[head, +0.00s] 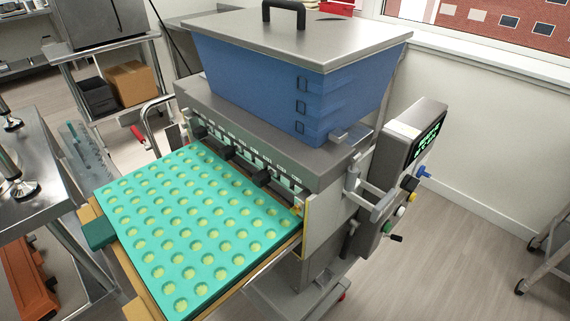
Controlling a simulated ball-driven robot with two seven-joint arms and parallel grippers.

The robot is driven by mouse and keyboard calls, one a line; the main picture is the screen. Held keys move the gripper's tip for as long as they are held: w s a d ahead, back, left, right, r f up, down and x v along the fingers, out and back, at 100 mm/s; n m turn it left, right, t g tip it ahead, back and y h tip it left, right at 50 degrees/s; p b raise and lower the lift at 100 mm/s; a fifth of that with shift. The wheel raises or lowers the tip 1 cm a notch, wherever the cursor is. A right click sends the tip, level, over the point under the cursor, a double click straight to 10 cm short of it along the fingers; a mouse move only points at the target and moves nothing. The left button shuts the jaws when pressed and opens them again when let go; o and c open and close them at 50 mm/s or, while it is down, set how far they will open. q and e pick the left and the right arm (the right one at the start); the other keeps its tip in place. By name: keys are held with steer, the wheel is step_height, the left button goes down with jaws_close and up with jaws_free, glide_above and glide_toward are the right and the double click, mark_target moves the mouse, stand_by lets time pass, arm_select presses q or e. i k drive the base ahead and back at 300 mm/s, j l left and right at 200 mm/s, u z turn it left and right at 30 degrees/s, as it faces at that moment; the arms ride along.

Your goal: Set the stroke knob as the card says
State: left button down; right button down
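The depositor (290,85) stands in the middle with a blue hopper under a grey lid. Its control box (416,150) is on the right side, with a lit green-on-black display (428,138). Below the display are a blue-handled control (424,173), a black knob (409,183), a pale yellow-white knob (401,211), a green one (388,227) and a dark lever (395,238). I cannot tell which is the stroke knob, and its setting is not readable. I cannot make out a card with readable text. Neither of my grippers is in view.
A teal mould (190,225) with many round cavities lies on the machine's bed in front. A steel table (25,165) stands at the left, with an orange-brown object (28,275) below. A metal cart (550,245) is at the right edge. Floor right of the control box is clear.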

mark_target(422, 172)
steer(key=i+l+z, duration=0.1)
steer(key=z, duration=0.7)
steer(key=l, duration=0.1)
